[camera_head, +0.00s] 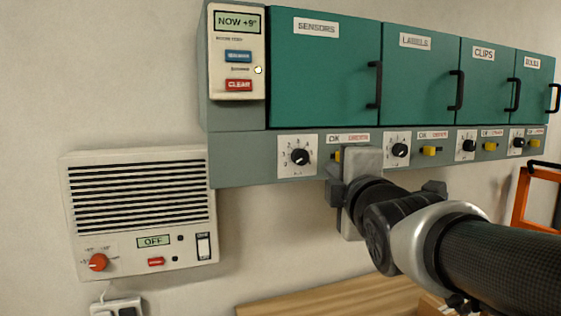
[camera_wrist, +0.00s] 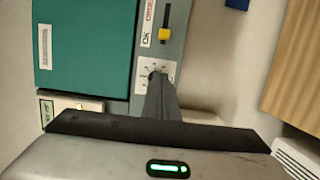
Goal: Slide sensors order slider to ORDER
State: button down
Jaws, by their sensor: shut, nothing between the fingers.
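The sensors cupboard (camera_head: 322,65) has a teal door labelled SENSORS. On the strip below it is the sensors order slider, a yellow knob (camera_head: 337,156) beside the OK and ORDER label, mostly hidden by my gripper (camera_head: 350,185) in the head view. In the wrist view the yellow slider knob (camera_wrist: 166,37) sits at the OK end of its dark slot, with ORDER at the other end. My gripper's shut, empty fingers (camera_wrist: 156,82) reach toward the strip and overlap the sensors dial in the wrist view, apart from the knob there. I cannot tell if they touch the strip.
The sensors dial (camera_head: 300,157) is left of the slider. Similar dials and yellow sliders for labels (camera_head: 429,151) and other cupboards run right. A panel with a red CLEAR button (camera_head: 239,85) and a wall heater-like unit (camera_head: 140,215) are left. A wooden surface (camera_head: 330,300) lies below.

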jog(key=w, duration=0.3)
jog(key=w+p, duration=0.1)
jog(key=w, duration=0.3)
jog(key=w+p, duration=0.1)
jog(key=w, duration=0.2)
jog(key=shift+w+a, duration=0.2)
jog(key=shift+a, duration=0.05)
jog(key=shift+w+d+r+p, duration=0.15)
jog(key=shift+d+p, duration=0.4)
jog(key=shift+d, duration=0.7)
jog(key=shift+w+d, duration=0.2)
jog(key=shift+d, duration=0.4)
jog(key=shift+f, duration=0.2)
